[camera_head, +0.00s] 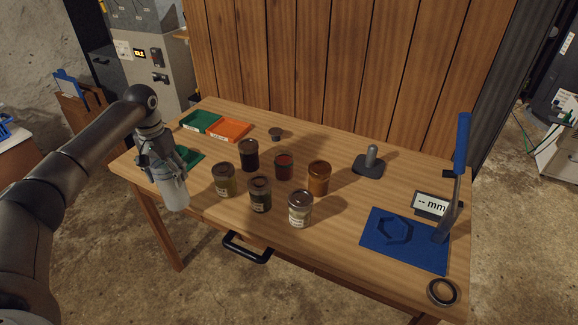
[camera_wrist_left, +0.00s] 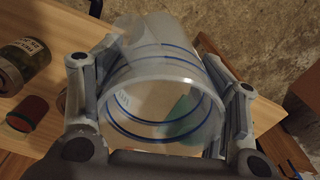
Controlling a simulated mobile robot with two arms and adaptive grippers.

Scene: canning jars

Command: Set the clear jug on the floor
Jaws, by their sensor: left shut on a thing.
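The clear jug (camera_head: 174,192) is a translucent cup-like vessel. In the left wrist view the jug (camera_wrist_left: 165,60) shows blue bands and an open mouth facing the camera. My left gripper (camera_head: 160,160) is shut on it, with a finger on each side of its wall. In the head view the jug overlaps the left front part of the table; its exact height above the surface is hard to tell. The concrete floor (camera_head: 215,290) shows in front of the table, and the floor also shows beyond the jug in the wrist view (camera_wrist_left: 260,40). My right gripper is out of view.
The wooden table (camera_head: 330,250) holds several filled jars (camera_head: 260,193), green (camera_head: 200,121) and orange (camera_head: 229,130) trays, and a blue mat (camera_head: 405,255) near a blue-handled tool (camera_head: 461,145). A black handle (camera_head: 246,249) juts from the table's front. The floor in front looks clear.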

